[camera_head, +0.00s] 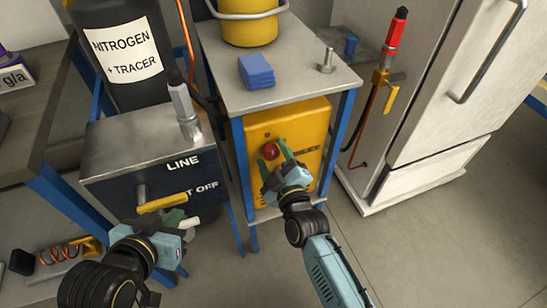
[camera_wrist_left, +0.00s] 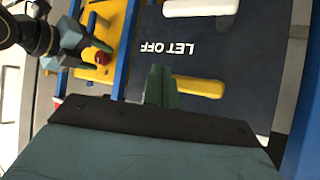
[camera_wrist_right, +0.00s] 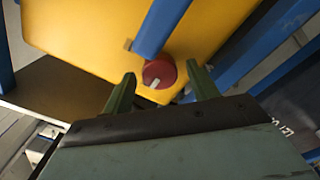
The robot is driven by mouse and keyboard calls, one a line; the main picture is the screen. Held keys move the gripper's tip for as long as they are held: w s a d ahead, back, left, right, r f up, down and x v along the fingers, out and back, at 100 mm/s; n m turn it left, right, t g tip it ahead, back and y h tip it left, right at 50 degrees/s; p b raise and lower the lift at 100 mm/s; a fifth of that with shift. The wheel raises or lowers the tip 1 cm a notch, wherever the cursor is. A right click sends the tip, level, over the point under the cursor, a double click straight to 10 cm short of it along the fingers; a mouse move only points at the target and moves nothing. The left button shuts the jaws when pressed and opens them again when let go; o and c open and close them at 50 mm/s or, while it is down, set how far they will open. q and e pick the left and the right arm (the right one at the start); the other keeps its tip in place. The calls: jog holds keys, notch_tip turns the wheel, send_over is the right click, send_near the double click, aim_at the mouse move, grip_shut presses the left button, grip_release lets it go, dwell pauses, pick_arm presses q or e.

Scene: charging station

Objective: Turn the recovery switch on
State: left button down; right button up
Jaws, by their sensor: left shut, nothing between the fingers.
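A round red knob (camera_head: 270,151) with a white mark sits on the front of a yellow box (camera_head: 293,119) under the middle table. I take it as the recovery switch; its lettering is too small to read. My right gripper (camera_head: 279,152) is open in front of it. In the right wrist view the knob (camera_wrist_right: 158,70) shows between and just beyond the two green fingertips, with no clear contact. My left gripper (camera_head: 180,219) is shut and empty, low by the dark line cabinet (camera_head: 118,189). In the left wrist view its fingers (camera_wrist_left: 160,84) are close to a yellow handle (camera_wrist_left: 200,87).
Blue table legs (camera_head: 342,130) flank the yellow box. The cabinet's yellow lever (camera_head: 161,203) sticks out near my left gripper. A white fridge (camera_head: 440,90) stands right, with a red-handled hose fitting (camera_head: 395,32) beside it. A copper coil (camera_head: 55,262) lies lower left. Floor at lower right is clear.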

jog(key=c, duration=1)
pick_arm(q)
jog(key=s+a+f+g+y+p, duration=0.25)
jog(key=s+a+f+g, duration=0.2)
jog(key=s+g, duration=0.4)
pick_arm(e)
jog(key=shift+o, duration=0.2)
jog(key=m, duration=0.3)
jog(key=shift+r, duration=0.1)
jog(key=shift+m+p, duration=0.7)
jog(key=shift+m, duration=0.4)
pick_arm(q)
jog(key=shift+n+t, duration=0.3)
jog(key=shift+t, duration=0.15)
jog(key=shift+s+a+f+p, duration=0.1)
jog(key=shift+a+f+p, duration=0.1)
jog(key=shift+f, duration=1.25)
jog(key=shift+a+f+p, duration=0.15)
jog(key=shift+a+f, duration=0.05)
jog(key=shift+f, duration=1.25)
pick_arm(e)
jog(key=shift+m, duration=1)
jog(key=o, duration=1)
